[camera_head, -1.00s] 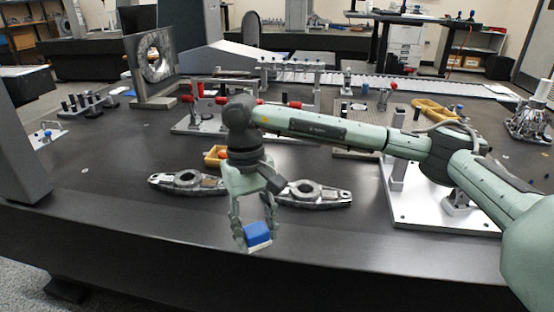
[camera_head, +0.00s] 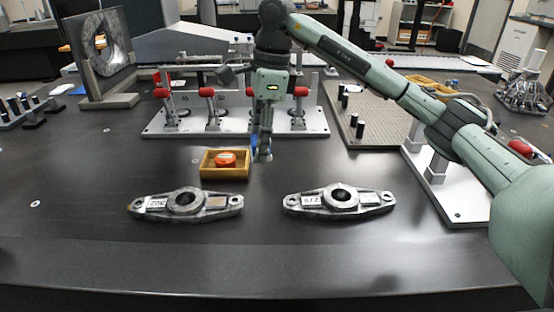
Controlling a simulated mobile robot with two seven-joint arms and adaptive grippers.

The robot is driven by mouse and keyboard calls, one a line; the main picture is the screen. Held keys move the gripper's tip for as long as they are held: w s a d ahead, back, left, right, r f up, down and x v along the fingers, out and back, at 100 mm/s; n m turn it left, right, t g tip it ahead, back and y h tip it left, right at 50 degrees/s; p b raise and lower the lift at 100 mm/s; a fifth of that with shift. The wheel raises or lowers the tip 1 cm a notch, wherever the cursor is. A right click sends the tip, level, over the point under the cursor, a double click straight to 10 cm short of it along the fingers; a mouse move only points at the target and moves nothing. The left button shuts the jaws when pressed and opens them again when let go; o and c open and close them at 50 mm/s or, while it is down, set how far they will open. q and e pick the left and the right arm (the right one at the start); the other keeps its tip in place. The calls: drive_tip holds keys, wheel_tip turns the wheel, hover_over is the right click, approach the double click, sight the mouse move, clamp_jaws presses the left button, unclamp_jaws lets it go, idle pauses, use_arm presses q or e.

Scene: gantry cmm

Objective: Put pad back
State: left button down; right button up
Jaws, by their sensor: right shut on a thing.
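The pad (camera_head: 254,146), blue with a white underside in the earlier frame, is mostly hidden now. Only a sliver of blue shows between the fingers of my right gripper (camera_head: 261,154). That gripper points down and is shut on the pad, just right of a small wooden tray (camera_head: 204,176). The tray holds a round orange-red thing (camera_head: 226,159). I cannot tell how high the pad is above the table. My left gripper is not in view.
Two metal castings with labels, a left one (camera_head: 184,201) and a right one (camera_head: 340,197), lie in front. A fixture plate (camera_head: 309,123) with red-handled clamps stands behind the gripper. A perforated plate (camera_head: 374,124) is at right. The front of the table (camera_head: 270,262) is clear.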

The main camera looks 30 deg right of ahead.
drive_tip(key=shift+w+d+r+m, duration=0.25)
drive_tip(key=shift+w+d+m, duration=0.35)
drive_tip(key=shift+m, duration=0.4)
hover_over(286, 164)
drive_tip(key=f, duration=0.6)
drive_tip(key=shift+s+d+f+p, duration=0.15)
drive_tip(key=shift+s+f+p, duration=0.05)
drive_tip(key=shift+f+p, duration=0.15)
wheel_tip(286, 164, down, 4)
drive_tip(key=shift+f, duration=0.1)
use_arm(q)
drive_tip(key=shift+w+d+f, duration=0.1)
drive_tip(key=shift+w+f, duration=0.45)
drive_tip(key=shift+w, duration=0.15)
use_arm(e)
drive_tip(key=shift+f, duration=0.15)
drive_tip(key=o, duration=1)
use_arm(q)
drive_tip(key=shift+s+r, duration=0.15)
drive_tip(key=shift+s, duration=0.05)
